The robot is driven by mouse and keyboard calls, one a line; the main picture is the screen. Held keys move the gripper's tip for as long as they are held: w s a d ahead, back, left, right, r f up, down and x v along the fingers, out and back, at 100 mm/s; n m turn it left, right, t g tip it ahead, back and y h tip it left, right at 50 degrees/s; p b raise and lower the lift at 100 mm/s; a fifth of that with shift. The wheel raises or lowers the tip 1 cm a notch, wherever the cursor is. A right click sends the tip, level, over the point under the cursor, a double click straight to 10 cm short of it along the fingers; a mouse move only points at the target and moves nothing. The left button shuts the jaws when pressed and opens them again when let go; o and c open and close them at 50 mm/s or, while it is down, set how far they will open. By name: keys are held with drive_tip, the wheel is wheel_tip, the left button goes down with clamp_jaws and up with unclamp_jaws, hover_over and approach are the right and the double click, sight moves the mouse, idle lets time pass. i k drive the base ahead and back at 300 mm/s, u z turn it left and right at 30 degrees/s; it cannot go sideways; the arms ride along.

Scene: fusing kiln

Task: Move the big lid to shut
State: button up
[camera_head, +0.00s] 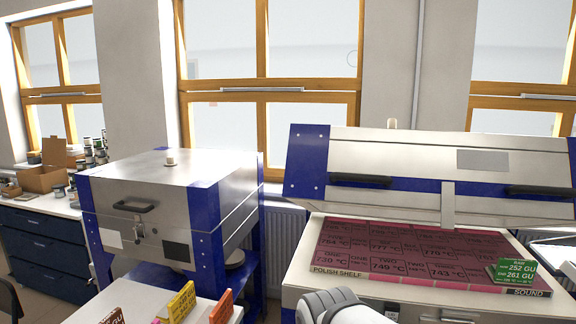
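The big lid (408,160) belongs to the wide kiln on the right and stands raised and tilted open. It is pale metal with blue corner panels, two dark handles, the left handle (360,181) and the right handle (538,191), and a grey plate. Below it the open kiln (300,275) shows a dark red shelf surface (345,243) printed with temperatures. A pale rounded part of my arm (336,306) shows at the bottom centre, in front of the kiln. My gripper is not in view.
A smaller kiln (165,195) at left has its lid down. Coloured cards (182,302) stand on a white table at bottom left. A counter with jars and a cardboard box (42,179) is at far left.

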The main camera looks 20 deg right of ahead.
sight(448, 179)
drive_tip(key=z, duration=0.25)
drive_tip(key=i, duration=1.05)
drive_tip(key=z, duration=0.8)
